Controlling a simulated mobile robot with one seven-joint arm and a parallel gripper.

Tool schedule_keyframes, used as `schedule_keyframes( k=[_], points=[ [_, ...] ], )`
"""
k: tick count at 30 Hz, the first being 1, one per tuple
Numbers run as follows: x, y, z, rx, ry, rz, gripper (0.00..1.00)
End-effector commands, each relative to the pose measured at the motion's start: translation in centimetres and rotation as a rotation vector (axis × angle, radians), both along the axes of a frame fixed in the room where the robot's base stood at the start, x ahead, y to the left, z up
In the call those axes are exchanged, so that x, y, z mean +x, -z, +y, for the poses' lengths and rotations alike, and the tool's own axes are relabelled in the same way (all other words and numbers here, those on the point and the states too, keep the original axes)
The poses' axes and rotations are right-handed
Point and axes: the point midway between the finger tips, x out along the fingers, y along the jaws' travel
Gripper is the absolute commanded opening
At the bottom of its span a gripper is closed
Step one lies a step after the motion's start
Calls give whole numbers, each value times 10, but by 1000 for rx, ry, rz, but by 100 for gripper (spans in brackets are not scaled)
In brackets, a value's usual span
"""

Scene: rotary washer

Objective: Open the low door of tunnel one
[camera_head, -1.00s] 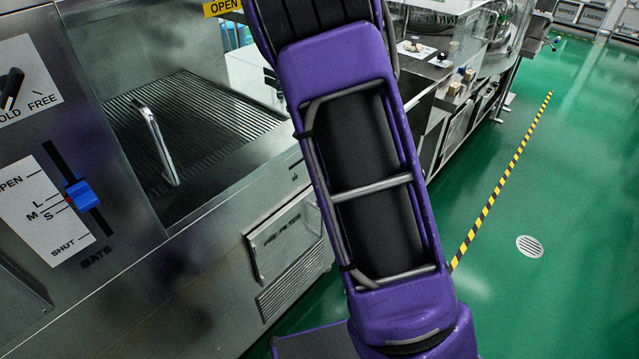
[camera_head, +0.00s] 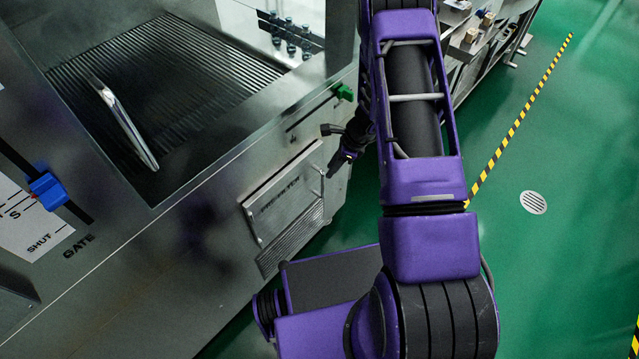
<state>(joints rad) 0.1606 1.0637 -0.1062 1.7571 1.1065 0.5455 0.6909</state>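The low door (camera_head: 286,193) is a grey metal panel with dark lettering, hardly legible, low on the machine's front. It looks shut, flush with the front, above a louvred grille. A thin upright bar shows at its right edge, perhaps its handle (camera_head: 322,186). My gripper (camera_head: 329,151) is at the door's upper right corner, its dark fingers spread apart and pointing left toward the machine. It looks open, with nothing seen between the fingers. I cannot tell whether a finger touches the bar or the door.
The steel machine (camera_head: 190,230) fills the left, with a ribbed bed (camera_head: 185,85), a bright bar handle (camera_head: 125,125) and a blue gate slider (camera_head: 48,190). A small green part (camera_head: 344,92) sits near its corner. Green floor (camera_head: 570,240) with a drain (camera_head: 533,202) is clear at right.

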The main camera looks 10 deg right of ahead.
Motion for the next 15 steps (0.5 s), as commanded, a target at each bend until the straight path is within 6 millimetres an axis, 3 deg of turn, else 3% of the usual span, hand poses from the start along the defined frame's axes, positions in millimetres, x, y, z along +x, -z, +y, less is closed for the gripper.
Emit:
schedule_keyframes(
  k=[6, 15],
  points=[
    [5, 47, 18, 0, -3, 2, 30],
    [12, 86, 34, 0, -2, -1, 30]
  ],
)
